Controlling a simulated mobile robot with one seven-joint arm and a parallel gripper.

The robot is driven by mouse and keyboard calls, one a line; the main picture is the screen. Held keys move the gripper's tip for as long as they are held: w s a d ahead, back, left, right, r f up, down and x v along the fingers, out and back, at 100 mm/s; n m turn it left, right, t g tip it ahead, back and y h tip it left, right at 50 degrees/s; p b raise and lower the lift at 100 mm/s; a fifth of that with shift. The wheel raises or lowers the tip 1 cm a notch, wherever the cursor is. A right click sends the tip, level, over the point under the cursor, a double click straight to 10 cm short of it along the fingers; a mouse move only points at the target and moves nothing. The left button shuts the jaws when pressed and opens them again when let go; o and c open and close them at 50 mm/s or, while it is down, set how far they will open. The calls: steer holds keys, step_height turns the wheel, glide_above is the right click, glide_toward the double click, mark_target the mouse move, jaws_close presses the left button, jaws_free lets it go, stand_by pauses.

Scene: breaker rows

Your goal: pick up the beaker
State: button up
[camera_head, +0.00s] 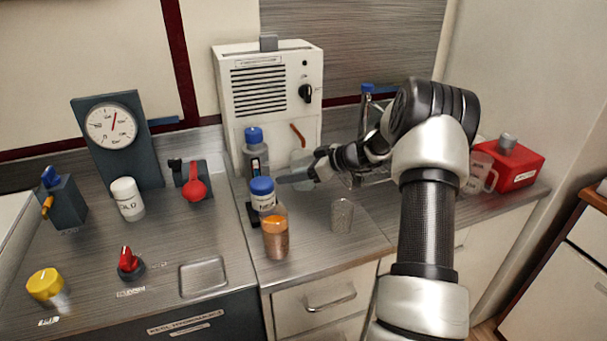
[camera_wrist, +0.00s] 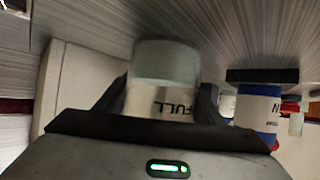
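A clear beaker (camera_head: 301,160) stands or hangs in front of the white machine in the head view, partly covered by my gripper (camera_head: 312,168). In the wrist view a clear vessel marked "FULL" (camera_wrist: 165,70), which looks like this beaker, lies between the two fingers of my gripper (camera_wrist: 164,98). The fingers flank its sides closely. I cannot tell whether they press on it or whether it is off the counter. Its lower part is hidden in the head view.
A blue-capped jar (camera_head: 262,194), an orange-topped jar (camera_head: 275,238) and a clear glass (camera_head: 341,216) stand close by. A blue-capped bottle (camera_head: 255,150) is near the white machine (camera_head: 267,85). A red container (camera_head: 510,165) stands at the right.

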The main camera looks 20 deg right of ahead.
steer(key=shift+c, duration=0.8)
steer(key=shift+r, duration=0.15)
